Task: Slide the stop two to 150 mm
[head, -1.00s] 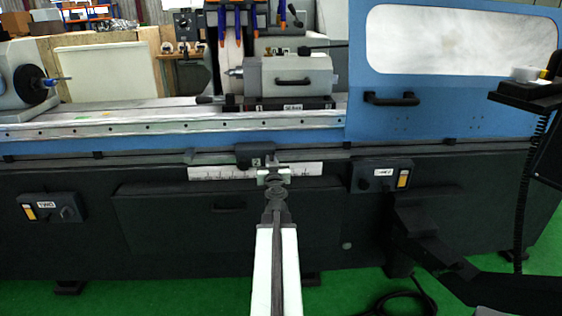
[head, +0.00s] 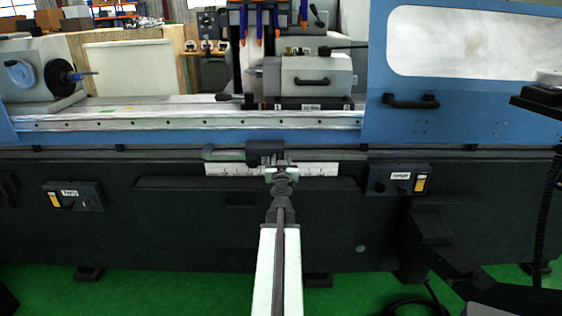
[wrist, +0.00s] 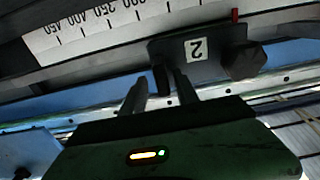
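Stop two is a dark block on the rail of the grinder's front, seen in the head view (head: 265,148). The wrist view shows it close up (wrist: 217,56), upside down, with a white "2" label and a dark knob. A small red mark (wrist: 235,14) sits at its edge. The white scale (head: 225,169) lies just below the rail; the wrist view shows its numbers inverted, 450, 400 and 350 legible. My gripper (head: 281,172) is at the stop's lower right. In the wrist view its fingers (wrist: 159,92) stand apart around a small dark tab; contact is unclear.
Control boxes sit left (head: 73,196) and right (head: 400,180) of the scale on the machine front. A dark arm (head: 440,240) juts out at lower right. The blue door (head: 425,120) is above right.

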